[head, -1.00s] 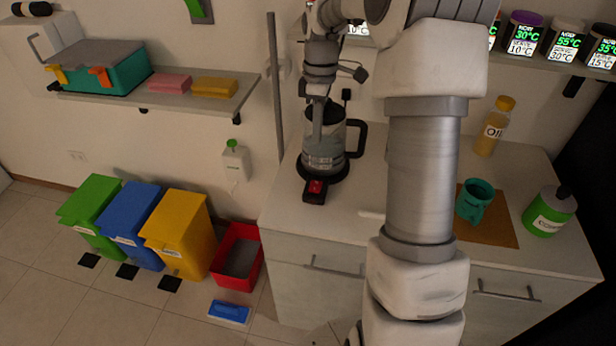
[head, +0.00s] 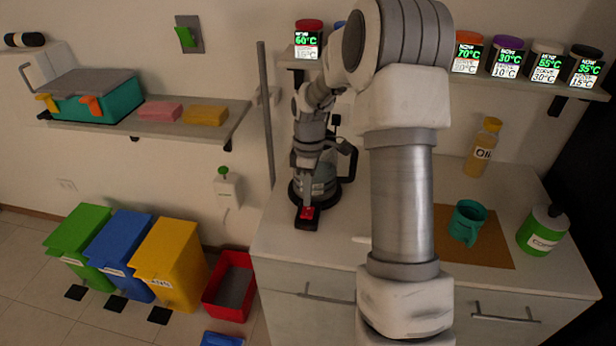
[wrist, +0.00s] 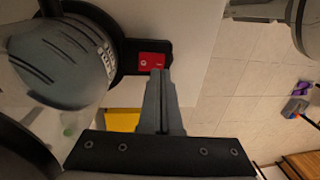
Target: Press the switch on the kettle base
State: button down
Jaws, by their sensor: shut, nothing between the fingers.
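The kettle (head: 322,186) stands on its dark round base (head: 332,199) at the counter's left, partly hidden by my arm in the head view. The base's front tab carries a red switch (head: 307,212). In the wrist view the kettle (wrist: 62,60) fills the upper left and the red switch (wrist: 152,61) is near the top middle. My gripper (wrist: 160,73) is shut and empty, its fingertips overlapping the lower edge of the switch in that view. In the head view my gripper (head: 306,199) is right at the switch. Whether they touch, I cannot tell.
A teal mug (head: 467,222) on a brown mat (head: 500,250), an oil bottle (head: 483,147) and a green bottle (head: 543,230) stand on the right. The counter (head: 335,240) in front of the kettle is clear.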

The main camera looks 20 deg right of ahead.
aim_at(307, 215)
jog(key=shift+s+a+f, duration=0.15)
jog(key=shift+f, duration=1.55)
jog(key=shift+s+f, duration=0.15)
jog(key=shift+f, duration=0.2)
jog(key=shift+r, duration=0.1)
jog(key=shift+w+d+r, duration=0.1)
jog(key=shift+w+d, duration=0.35)
jog(key=shift+w, duration=0.25)
